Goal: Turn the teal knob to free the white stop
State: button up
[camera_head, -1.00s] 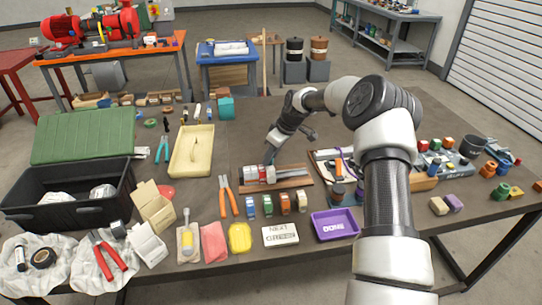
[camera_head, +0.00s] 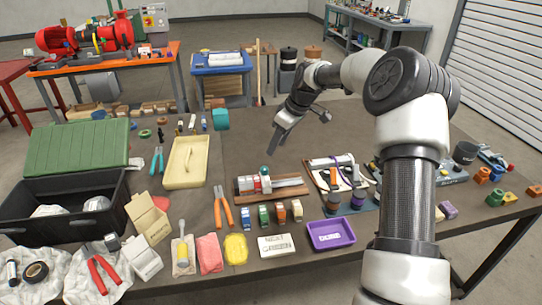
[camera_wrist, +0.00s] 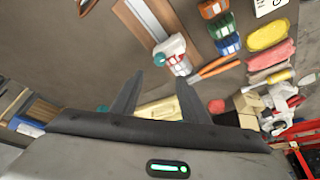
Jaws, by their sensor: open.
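The teal knob (camera_head: 265,171) stands at the back of a wooden board (camera_head: 243,194) with a metal rail, near the table's middle. It also shows in the wrist view (camera_wrist: 159,60), just beyond the fingertips. Next to it on the board is a white and red block (camera_head: 258,184), also in the wrist view (camera_wrist: 174,48). I cannot tell which white part is the stop. My gripper (camera_head: 272,151) is behind and above the board, apart from the knob. In the wrist view its two fingers (camera_wrist: 160,79) are spread with nothing between them.
Orange-handled pliers (camera_head: 223,208) lie left of the board, and several small coloured blocks (camera_head: 264,215) stand in front. The table behind the board is clear.

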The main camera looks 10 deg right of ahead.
jog(key=v, duration=0.5)
jog(key=shift+r, duration=0.1)
